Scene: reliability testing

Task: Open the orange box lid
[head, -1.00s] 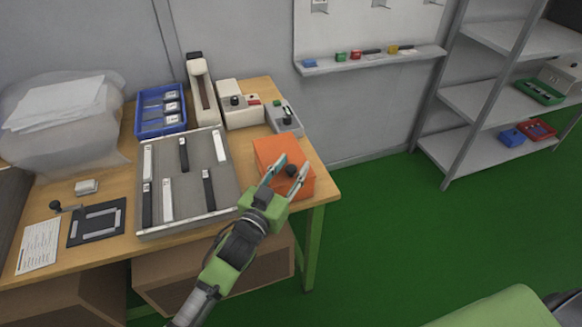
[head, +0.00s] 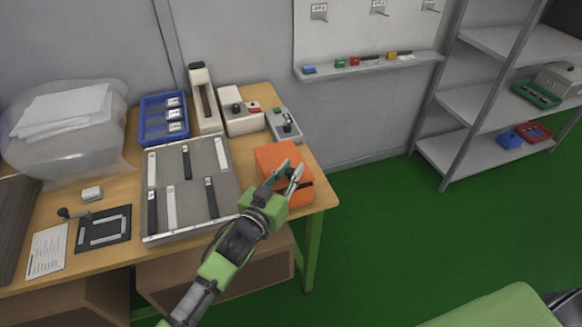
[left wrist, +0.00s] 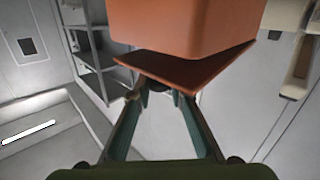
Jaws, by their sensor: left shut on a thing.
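The orange box (head: 278,158) stands at the right end of the wooden table in the head view; it also shows at the top of the left wrist view (left wrist: 185,25). Its lid (left wrist: 180,70) is a thin orange plate, tilted off the box with a wedge-shaped gap at one side. My left gripper (head: 292,172) is at the lid with its fingers drawn together. In the left wrist view the fingertips (left wrist: 160,88) are shut on the small dark lid knob, mostly hidden between them. My right gripper is not in view.
A grey tray (head: 232,205) with several strips lies left of the box. A switch box (head: 285,124) stands just behind it, and a blue bin (head: 149,133) is farther left. The table's right edge is close to the box, with open green floor beyond.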

